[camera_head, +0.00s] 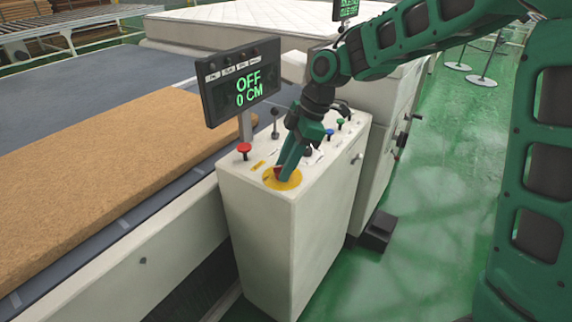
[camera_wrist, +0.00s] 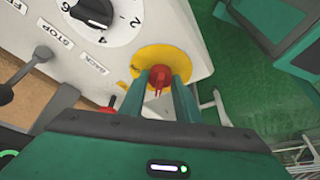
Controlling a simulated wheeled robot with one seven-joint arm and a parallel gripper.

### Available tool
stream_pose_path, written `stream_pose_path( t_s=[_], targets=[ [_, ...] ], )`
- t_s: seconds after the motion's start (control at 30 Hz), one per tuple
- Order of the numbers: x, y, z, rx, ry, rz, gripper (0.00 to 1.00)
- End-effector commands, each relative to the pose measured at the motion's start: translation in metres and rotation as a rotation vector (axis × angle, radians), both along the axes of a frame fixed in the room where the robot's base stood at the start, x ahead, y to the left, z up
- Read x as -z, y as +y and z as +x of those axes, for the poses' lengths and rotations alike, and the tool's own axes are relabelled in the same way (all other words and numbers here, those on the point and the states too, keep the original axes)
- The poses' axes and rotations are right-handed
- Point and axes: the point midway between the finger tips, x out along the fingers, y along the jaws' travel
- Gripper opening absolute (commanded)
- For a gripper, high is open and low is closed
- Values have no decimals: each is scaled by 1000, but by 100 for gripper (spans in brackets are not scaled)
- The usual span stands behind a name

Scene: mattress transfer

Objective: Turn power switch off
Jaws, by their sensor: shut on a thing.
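The power switch is a red knob (camera_wrist: 159,78) on a round yellow plate (camera_head: 292,182) at the near end of the white control cabinet's top. My gripper (camera_head: 281,172) points down onto it from above. In the wrist view my gripper (camera_wrist: 160,90) has one finger on each side of the red knob and is shut on it. In the head view the fingers hide most of the knob. The display (camera_head: 241,83) above the cabinet reads "OFF" and "0 CM" in green.
A red-topped lever (camera_head: 244,149) stands left of the switch, with a dark lever (camera_head: 275,122) behind it. Blue and green buttons and a numbered dial (camera_wrist: 103,13) share the panel. A brown mattress slab (camera_head: 110,170) lies on the conveyor at left. Green floor (camera_head: 440,200) is open at right.

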Motion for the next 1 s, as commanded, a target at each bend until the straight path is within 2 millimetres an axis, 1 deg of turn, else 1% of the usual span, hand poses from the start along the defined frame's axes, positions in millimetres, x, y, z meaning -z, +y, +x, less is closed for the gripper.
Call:
stream_pose_path(
  t_s=[0.27,0.3,0.37,0.63,0.73,0.87,1.0],
  targets=[
    [0,-1,1,3,-1,-1,7],
    [0,-1,1,3,-1,-1,34],
    [0,-1,1,2,-1,0,47],
    [0,0,0,1,-1,0,47],
    [-4,-2,1,2,-1,0,47],
    [-18,-7,2,1,-3,1,47],
    [-42,-18,4,3,-4,2,47]
  ],
)
